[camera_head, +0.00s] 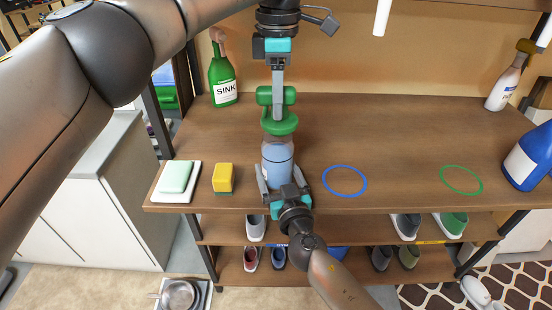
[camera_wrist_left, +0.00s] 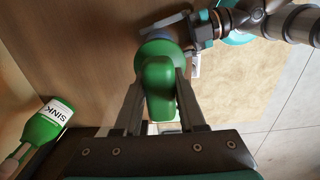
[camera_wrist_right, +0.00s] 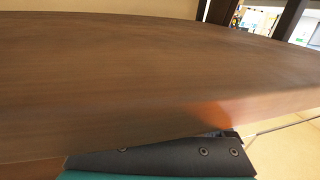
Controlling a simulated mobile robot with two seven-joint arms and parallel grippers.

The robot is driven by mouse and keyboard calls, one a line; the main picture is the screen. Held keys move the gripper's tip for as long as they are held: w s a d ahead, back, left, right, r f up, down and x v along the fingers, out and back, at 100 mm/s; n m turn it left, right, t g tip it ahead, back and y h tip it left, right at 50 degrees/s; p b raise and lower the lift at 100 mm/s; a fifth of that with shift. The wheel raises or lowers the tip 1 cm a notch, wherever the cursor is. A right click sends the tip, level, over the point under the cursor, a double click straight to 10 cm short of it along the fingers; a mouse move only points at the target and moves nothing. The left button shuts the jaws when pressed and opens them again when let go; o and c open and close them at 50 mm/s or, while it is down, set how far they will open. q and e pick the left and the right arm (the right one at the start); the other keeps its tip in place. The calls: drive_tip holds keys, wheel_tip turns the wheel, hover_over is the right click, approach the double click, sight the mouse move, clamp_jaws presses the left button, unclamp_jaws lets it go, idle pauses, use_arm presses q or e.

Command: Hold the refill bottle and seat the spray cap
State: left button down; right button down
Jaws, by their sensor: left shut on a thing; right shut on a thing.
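The green spray cap (camera_head: 279,122) is held in my left gripper (camera_head: 278,98), which comes down from above and is shut on it. In the left wrist view the cap (camera_wrist_left: 157,88) sits between the two fingers. The pale blue refill bottle (camera_head: 277,158) stands upright at the table's front edge, directly under the cap. My right gripper (camera_head: 281,183) is shut around the bottle's lower part from the front. The cap's lower rim meets or overlaps the bottle top; I cannot tell whether it is seated. The right wrist view does not show the bottle.
A blue ring (camera_head: 344,194) and a green ring (camera_head: 479,190) mark empty spots on the right. Bottles (camera_head: 527,160) stand at the far right.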

use_arm(q)
drive_tip(key=shift+f, duration=1.55)
idle(1.0)
drive_tip(key=shift+c, duration=2.1)
unclamp_jaws()
drive_tip(key=shift+s+r, duration=0.1)
drive_tip(key=shift+r, duration=5.9)
use_arm(e)
unclamp_jaws()
